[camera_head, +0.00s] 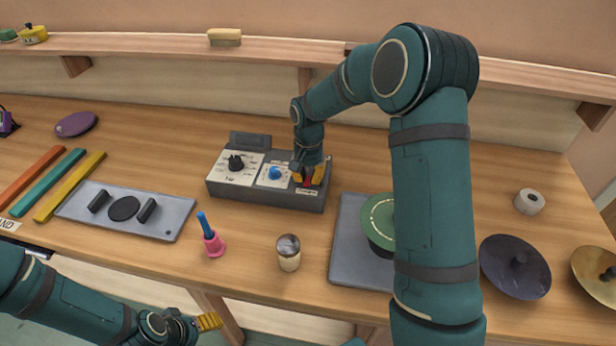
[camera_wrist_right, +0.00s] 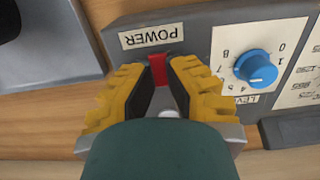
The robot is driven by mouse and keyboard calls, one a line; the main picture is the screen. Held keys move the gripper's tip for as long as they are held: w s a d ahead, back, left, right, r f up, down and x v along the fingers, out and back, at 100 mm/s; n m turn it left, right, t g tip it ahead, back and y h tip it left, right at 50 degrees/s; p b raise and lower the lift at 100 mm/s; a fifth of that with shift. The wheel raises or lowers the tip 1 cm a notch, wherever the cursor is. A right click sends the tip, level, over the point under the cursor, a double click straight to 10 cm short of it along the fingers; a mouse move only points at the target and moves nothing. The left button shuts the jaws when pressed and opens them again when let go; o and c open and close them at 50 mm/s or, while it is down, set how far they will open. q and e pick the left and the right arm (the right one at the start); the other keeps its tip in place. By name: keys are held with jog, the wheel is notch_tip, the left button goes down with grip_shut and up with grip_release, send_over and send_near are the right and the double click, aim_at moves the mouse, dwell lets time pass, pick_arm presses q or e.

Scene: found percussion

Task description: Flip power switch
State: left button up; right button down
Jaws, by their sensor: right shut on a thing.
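The grey control box (camera_head: 268,196) stands at the middle of the workbench. A red power switch (camera_wrist_right: 158,70) sits beside its POWER label (camera_wrist_right: 151,36) in the right wrist view; in the head view the switch (camera_head: 307,182) shows at the box's right end. My right gripper (camera_head: 308,176) is at the switch, its yellow-padded fingers (camera_wrist_right: 157,88) closed in around the red part, which shows between the tips. My left gripper (camera_head: 208,322) hangs low in front of the bench edge, away from the box; its opening is unclear.
A pink-and-blue bell (camera_head: 213,242), a shaker (camera_head: 288,253) and a green drum (camera_head: 377,222) stand in front.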

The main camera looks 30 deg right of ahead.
aim_at(308, 178)
jog(key=c, duration=0.9)
grip_release()
jog(key=shift+s+f, duration=0.1)
jog(key=shift+f, duration=0.05)
jog(key=shift+r, duration=0.2)
notch_tip(308, 178, up, 12)
jog(key=shift+w+d+f, duration=0.15)
jog(key=shift+w+d, duration=0.05)
jog(key=shift+w, duration=0.15)
